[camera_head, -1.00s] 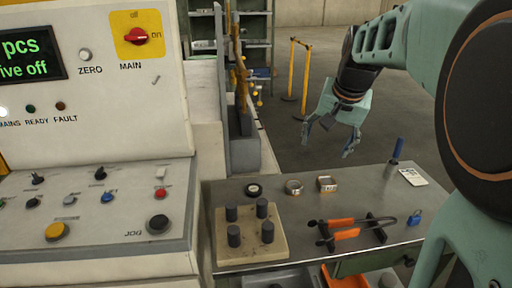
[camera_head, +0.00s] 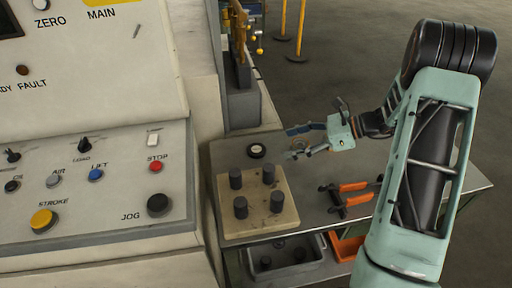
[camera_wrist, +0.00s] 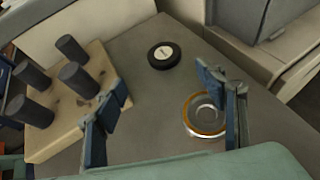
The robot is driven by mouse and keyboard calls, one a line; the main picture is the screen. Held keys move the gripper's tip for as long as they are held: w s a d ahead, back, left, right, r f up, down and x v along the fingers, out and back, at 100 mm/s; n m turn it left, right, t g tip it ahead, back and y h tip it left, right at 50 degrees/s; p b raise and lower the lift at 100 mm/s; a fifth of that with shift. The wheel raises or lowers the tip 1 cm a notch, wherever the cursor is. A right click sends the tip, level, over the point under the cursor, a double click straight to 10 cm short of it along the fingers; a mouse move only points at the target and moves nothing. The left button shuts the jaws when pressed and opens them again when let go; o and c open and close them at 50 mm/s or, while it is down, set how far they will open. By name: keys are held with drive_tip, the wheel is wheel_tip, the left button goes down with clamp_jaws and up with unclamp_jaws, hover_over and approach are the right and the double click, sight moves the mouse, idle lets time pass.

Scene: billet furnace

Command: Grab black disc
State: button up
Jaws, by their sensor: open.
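The black disc (camera_head: 257,151) lies flat on the grey table, behind the wooden block and left of my gripper. It has a pale round centre with a small mark. In the wrist view the disc (camera_wrist: 164,56) lies beyond my fingertips, between their directions, with nothing touching it. My gripper (camera_head: 290,143) is open and empty, over the table to the right of the disc and pointing left toward it. In the wrist view its two blue-grey fingers (camera_wrist: 160,93) are spread apart.
A metal ring with an orange-brown rim (camera_wrist: 205,117) lies beside the right finger in the wrist view. A wooden block (camera_head: 235,225) with several dark pegs stands in front of the disc. Orange-handled tongs (camera_head: 355,187) lie to the right. The control panel (camera_head: 100,190) stands at left.

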sight(257, 149)
drive_tip(key=x, duration=1)
drive_tip(key=shift+w, duration=0.35)
drive_tip(key=shift+r, duration=0.1)
drive_tip(key=c, duration=1.6)
